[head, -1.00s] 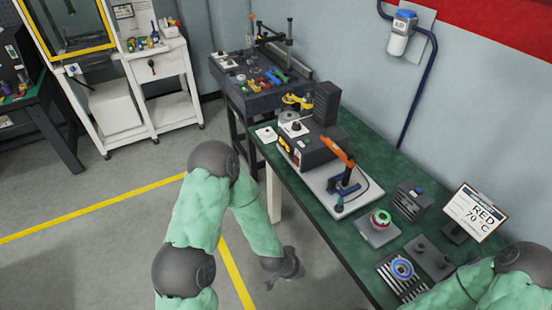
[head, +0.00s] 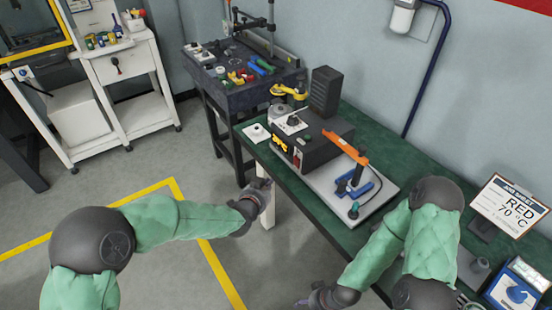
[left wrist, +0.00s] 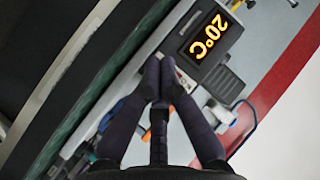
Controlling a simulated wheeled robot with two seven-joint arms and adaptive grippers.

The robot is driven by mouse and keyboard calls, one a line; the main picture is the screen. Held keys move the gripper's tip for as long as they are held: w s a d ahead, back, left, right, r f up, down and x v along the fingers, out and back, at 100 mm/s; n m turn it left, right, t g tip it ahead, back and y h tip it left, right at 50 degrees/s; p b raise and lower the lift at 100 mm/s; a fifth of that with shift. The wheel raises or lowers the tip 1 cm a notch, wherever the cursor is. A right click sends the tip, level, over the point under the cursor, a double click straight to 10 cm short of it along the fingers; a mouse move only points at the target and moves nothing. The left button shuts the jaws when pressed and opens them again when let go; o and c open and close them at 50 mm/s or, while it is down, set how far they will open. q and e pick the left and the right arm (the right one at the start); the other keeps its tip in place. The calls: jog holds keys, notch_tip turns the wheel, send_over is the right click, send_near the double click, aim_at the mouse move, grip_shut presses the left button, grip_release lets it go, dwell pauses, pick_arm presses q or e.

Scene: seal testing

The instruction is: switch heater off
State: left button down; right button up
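The heater is most likely the dark box (head: 318,148) on the green bench, with a lit orange display on its front. In the left wrist view its display (left wrist: 203,40) reads 20°C, tilted in the picture. A small pale panel with a red part (left wrist: 184,80) lies beside the fingertips; I cannot tell its switch position. My left gripper (head: 266,188) is in front of the bench's near edge, below the box. In the left wrist view its fingertips (left wrist: 159,82) meet with nothing seen between them. My right gripper (head: 314,300) is low at the bottom edge, fingers unclear.
A press with an orange lever (head: 346,147) and blue clamp stands on a white plate right of the box. A second table (head: 215,80) holds small parts behind. Open floor lies left.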

aim_at(296, 162)
pick_arm(q)
jog(key=shift+w+a+r, duration=0.45)
jog(key=shift+r, duration=0.1)
pick_arm(e)
jog(key=shift+w+a+f, duration=0.25)
jog(key=shift+w+a, duration=0.15)
jog(key=shift+a, duration=0.05)
pick_arm(q)
jog(key=shift+d, duration=0.1)
jog(key=shift+w+d+r+p, duration=0.15)
jog(key=shift+w+d+p, duration=0.25)
jog(key=shift+w+d, duration=0.65)
jog(key=shift+w+d+r+p, duration=0.3)
jog(key=shift+w+d, duration=0.4)
jog(key=shift+d, duration=0.55)
jog(key=shift+w+d+r+p, duration=0.1)
jog(key=shift+w+d+p, duration=0.35)
jog(key=shift+w+d, duration=0.6)
pick_arm(e)
jog(key=shift+r, duration=1.25)
pick_arm(q)
jog(key=shift+s+d, duration=0.1)
jog(key=shift+s, duration=0.1)
jog(key=shift+w+d, duration=0.1)
jog(key=shift+d, duration=0.05)
pick_arm(e)
jog(key=shift+r, duration=0.15)
